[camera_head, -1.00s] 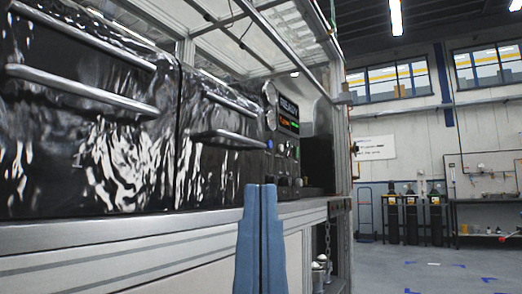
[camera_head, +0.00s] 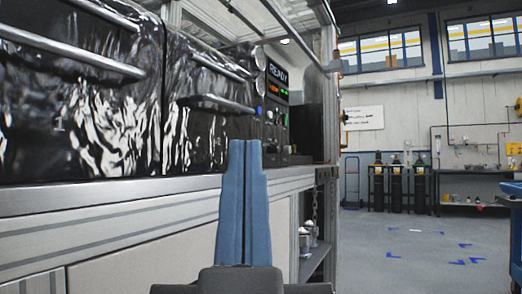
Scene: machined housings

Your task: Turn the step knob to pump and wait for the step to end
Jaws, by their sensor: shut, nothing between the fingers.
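My gripper (camera_head: 244,145) points forward and up from the bottom of the head view, with its two blue fingers shut together and nothing between them. The control panel (camera_head: 276,100) is at the right end of the black housings, seen at a steep angle. Its display (camera_head: 278,73) reads "READY", with orange and green lights below it. A blue button (camera_head: 260,110) shows on the panel's left side. Small knobs sit on the panel, but I cannot tell which is the step knob or where it points. The gripper tips appear below and left of the panel, and the fingers hide part of its surroundings.
Two glossy black housings with metal bar handles (camera_head: 75,55) stand on the bench (camera_head: 110,208) at left. A metal frame post (camera_head: 330,120) is just right of the panel. Open floor (camera_head: 410,250) lies to the right, with gas cylinders (camera_head: 395,185) at the back.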

